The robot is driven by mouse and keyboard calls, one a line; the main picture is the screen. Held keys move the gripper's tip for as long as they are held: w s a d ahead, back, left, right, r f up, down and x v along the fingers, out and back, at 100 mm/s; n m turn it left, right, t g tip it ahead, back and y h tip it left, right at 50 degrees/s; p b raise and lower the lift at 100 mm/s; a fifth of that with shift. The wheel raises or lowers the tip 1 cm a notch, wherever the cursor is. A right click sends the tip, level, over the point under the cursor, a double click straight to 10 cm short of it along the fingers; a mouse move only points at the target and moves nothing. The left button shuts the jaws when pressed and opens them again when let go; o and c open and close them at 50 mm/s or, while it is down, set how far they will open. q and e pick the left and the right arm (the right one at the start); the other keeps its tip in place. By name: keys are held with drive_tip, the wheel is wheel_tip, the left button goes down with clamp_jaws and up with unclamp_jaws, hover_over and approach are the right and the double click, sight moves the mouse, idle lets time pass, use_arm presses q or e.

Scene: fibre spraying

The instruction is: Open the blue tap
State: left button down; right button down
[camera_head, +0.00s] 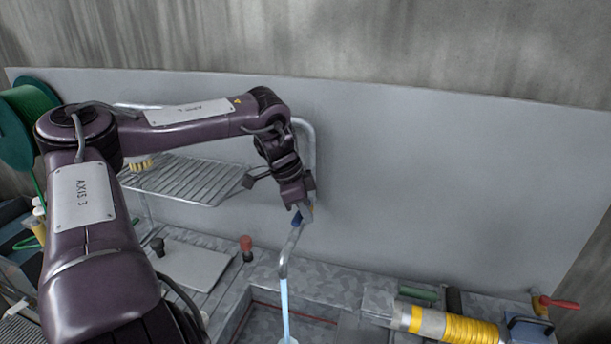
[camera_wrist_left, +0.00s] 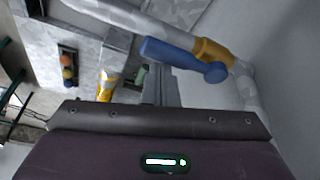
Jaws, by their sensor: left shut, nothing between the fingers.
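The blue tap handle (camera_head: 296,218) sits on a grey pipe with a curved spout (camera_head: 285,262), in front of the back panel. In the left wrist view the blue lever (camera_wrist_left: 178,57) lies across the picture beside an orange collar (camera_wrist_left: 211,51) on the pipe. A pale blue stream (camera_head: 285,305) runs straight down from the spout's end. My left gripper (camera_head: 301,208) is right at the handle, and its shut fingers (camera_wrist_left: 165,88) show just below the lever. I cannot tell whether they touch it. My right gripper is out of view.
A wire rack (camera_head: 185,180) hangs on the panel behind my left arm. A red-topped knob (camera_head: 246,245) stands on the counter to the left of the spout. A yellow hose (camera_head: 455,326) and a red-handled valve (camera_head: 556,303) are at the lower right.

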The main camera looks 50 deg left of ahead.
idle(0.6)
use_arm(q)
drive_tip(key=w+a+p+v, duration=0.1)
drive_tip(key=p+v, duration=0.7)
drive_tip(key=v, duration=0.2)
drive_tip(key=shift+p, duration=0.4)
